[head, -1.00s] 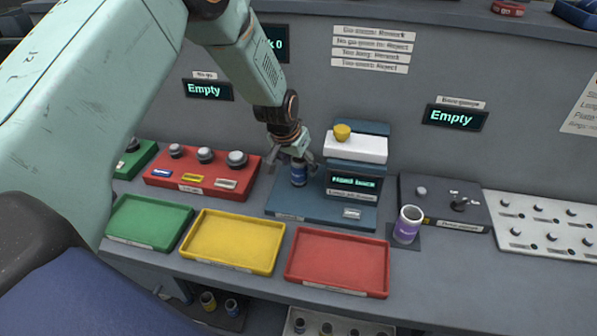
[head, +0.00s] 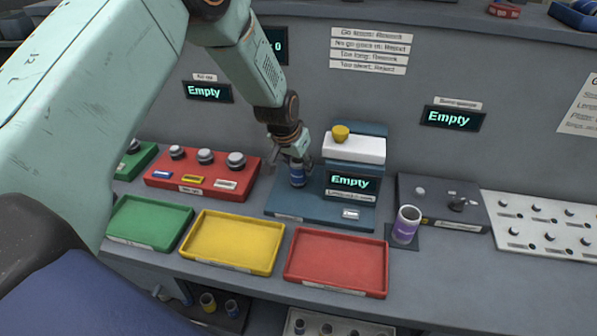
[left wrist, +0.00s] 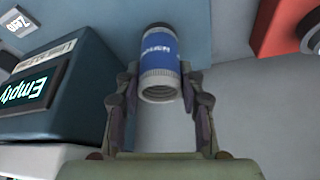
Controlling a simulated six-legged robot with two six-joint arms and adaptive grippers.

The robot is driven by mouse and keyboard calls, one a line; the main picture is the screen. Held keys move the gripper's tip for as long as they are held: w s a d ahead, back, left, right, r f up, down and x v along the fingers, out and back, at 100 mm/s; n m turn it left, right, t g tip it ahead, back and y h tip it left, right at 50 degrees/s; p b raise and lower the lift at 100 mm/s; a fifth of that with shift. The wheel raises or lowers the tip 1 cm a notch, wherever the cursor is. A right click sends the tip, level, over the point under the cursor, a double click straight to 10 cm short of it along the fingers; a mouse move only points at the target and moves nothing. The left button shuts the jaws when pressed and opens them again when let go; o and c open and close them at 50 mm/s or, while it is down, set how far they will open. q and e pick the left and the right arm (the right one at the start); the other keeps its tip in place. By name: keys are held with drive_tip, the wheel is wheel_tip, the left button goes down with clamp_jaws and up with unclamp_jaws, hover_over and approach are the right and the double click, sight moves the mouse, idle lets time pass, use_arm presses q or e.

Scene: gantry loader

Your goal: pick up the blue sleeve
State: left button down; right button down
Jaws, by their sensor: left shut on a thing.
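The blue sleeve (head: 298,174) is a short cylinder with metal-grey ends and a blue printed band. My left gripper (head: 297,163) is shut on it from above, over the blue base of the gauge (head: 330,207). In the left wrist view the sleeve (left wrist: 158,62) sits between the two fingers of the left gripper (left wrist: 160,92), its open near end showing. I cannot tell whether its lower end touches the base. My right gripper is not in view.
The gauge's display (head: 351,185) reads "Empty", just right of the sleeve. Green (head: 148,222), yellow (head: 232,242) and red (head: 337,262) trays line the front, looking empty. A purple-banded sleeve (head: 406,225) stands to the right. A red block with knobs (head: 203,177) is left of the gripper.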

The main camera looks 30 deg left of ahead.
use_arm(q)
drive_tip(key=shift+w+a+r, duration=0.1)
drive_tip(key=shift+w, duration=0.1)
wheel_tip(320, 180, up, 10)
idle(0.4)
drive_tip(key=shift+s+r+p, duration=0.1)
drive_tip(key=shift+p, duration=0.2)
wheel_tip(320, 180, up, 4)
drive_tip(key=p, duration=0.4)
drive_tip(key=shift+r, duration=0.15)
idle(0.5)
